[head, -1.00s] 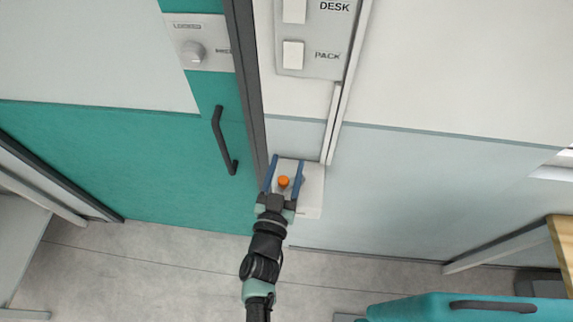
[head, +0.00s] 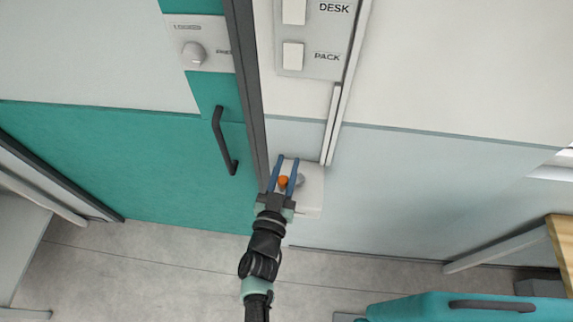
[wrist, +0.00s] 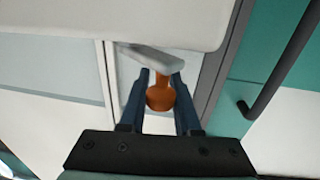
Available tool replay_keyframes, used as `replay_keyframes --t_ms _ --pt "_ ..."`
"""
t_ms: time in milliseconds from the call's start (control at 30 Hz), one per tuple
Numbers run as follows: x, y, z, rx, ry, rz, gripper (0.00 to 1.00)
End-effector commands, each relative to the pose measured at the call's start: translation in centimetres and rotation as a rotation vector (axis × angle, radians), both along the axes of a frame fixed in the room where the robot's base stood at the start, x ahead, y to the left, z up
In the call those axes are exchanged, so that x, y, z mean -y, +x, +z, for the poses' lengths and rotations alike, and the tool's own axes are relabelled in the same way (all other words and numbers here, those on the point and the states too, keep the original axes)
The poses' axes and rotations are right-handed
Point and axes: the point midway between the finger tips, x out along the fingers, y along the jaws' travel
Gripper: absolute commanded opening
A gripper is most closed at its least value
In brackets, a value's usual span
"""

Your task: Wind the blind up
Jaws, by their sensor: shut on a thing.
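A white crank box (head: 312,192) is fixed low on the wall, just right of the dark door frame. An orange crank knob (head: 283,182) stands out from it on a grey crank arm (head: 299,180). My gripper (head: 287,165) is shut on the orange knob, with one blue finger on either side. In the wrist view the knob (wrist: 160,96) sits between the blue fingers (wrist: 159,85), and the grey crank arm (wrist: 151,58) reaches up and left from it. The blind itself is not clearly in view.
A teal door with a dark handle (head: 224,141) and a lock dial (head: 194,53) stands to the left. A switch panel (head: 318,38) marked DESK and PACK is above. A teal cart (head: 465,308) and a wooden top (head: 562,250) are at the lower right.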

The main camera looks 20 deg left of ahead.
Motion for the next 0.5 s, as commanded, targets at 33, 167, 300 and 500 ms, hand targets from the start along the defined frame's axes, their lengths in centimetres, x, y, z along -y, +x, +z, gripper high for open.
replay_keyframes --t_ms 33,167,300,500 --pt "0.0 0.0 0.2 -0.001 0.0 -0.013 0.0" --pt "0.0 0.2 0.4 -0.003 0.0 -0.065 0.0" --pt "-0.2 0.5 0.4 -0.002 -0.002 -0.152 0.0" --pt "-0.3 1.1 -0.1 0.001 -0.001 -0.312 0.0"
